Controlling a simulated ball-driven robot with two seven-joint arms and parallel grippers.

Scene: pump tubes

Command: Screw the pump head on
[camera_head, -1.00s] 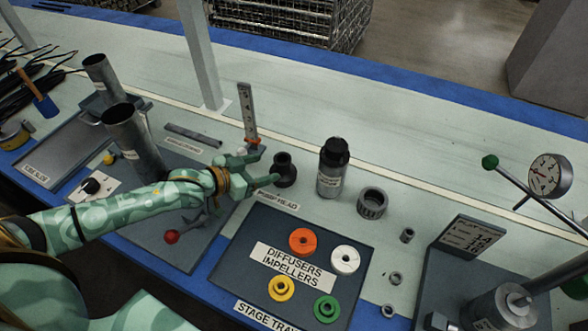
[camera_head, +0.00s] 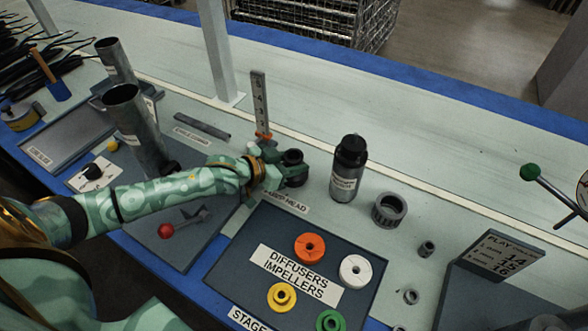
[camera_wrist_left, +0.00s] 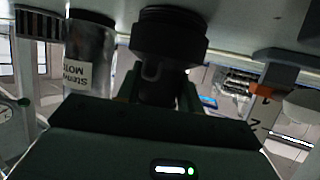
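The pump head (camera_head: 293,157), a small dark flanged fitting, stands on the bench behind its "PUMP HEAD" label (camera_head: 285,202). A tiny gap or firm contact cannot be told apart. A wide grey metal tube (camera_head: 135,130) leans at the left, and another grey tube (camera_head: 117,62) is behind it. My right gripper is not in view.
A dark labelled bottle (camera_head: 347,170) stands close right of the pump head, with a grey ring (camera_head: 389,210) beyond. A ruler post (camera_head: 260,105) stands just behind. The stage tray (camera_head: 225,275) with coloured impellers is in front. A red-knobbed tool (camera_head: 180,224) lies below my arm.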

